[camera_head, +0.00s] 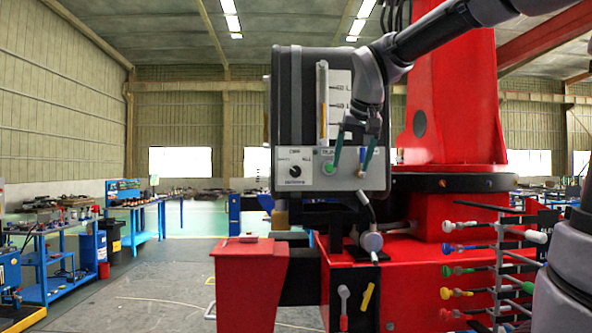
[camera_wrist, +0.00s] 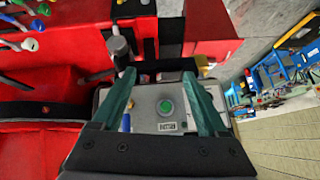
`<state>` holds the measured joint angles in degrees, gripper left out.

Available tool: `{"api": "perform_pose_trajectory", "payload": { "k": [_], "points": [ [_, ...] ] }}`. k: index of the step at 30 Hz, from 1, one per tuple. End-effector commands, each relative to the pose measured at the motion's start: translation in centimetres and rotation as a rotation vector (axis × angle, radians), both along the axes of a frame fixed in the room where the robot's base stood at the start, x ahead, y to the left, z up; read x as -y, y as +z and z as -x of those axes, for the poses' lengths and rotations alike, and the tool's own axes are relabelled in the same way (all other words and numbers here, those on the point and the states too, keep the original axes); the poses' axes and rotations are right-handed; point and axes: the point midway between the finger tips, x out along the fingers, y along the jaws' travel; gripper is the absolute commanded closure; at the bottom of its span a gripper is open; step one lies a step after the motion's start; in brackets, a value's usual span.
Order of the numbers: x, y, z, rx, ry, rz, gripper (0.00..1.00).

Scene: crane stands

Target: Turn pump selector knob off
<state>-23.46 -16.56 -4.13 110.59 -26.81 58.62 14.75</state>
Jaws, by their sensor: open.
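The pump selector knob (camera_head: 295,171) is a small round black knob on the lower left of a light grey control panel (camera_head: 310,183). Lettering surrounds it, too small to read fully. My gripper (camera_head: 352,160) is open, its two teal fingers in front of the panel, to the right of the knob.
The panel is on a dark cabinet (camera_head: 284,110) beside the red crane column (camera_head: 440,120). A joystick-like grey lever (camera_head: 371,241) stands below the panel. Several coloured-knob levers (camera_head: 450,270) stick out at lower right.

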Motion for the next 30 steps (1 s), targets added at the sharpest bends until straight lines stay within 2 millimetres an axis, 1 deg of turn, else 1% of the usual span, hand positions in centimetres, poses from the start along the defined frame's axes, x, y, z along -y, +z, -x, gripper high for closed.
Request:
{"api": "perform_pose_trajectory", "payload": {
  "k": [1, 2, 3, 6, 9, 10, 13, 17, 24, 30],
  "points": [
    [-2.5, 1.1, -2.5, 0.019, 0.026, 0.032, 0.24],
    [-3.7, 1.7, -3.7, 0.031, 0.032, 0.049, 0.24],
    [-5.3, 2.5, -5.2, 0.049, 0.041, 0.069, 0.24],
    [-8.8, 4.0, -7.9, 0.095, 0.056, 0.11, 0.24],
    [-11.3, 4.9, -9.5, 0.128, 0.062, 0.135, 0.24],
    [-11.8, 5.1, -9.9, 0.136, 0.064, 0.14, 0.24],
    [-12.7, 5.4, -10.5, 0.149, 0.066, 0.149, 0.24],
    [-12.8, 4.6, -11.3, 0.15, 0.065, 0.15, 0.24],
    [-12.7, 1.3, -14.4, 0.147, 0.065, 0.152, 0.24],
    [-12.7, -0.9, -16.8, 0.149, 0.065, 0.15, 0.24]
  ]
}}
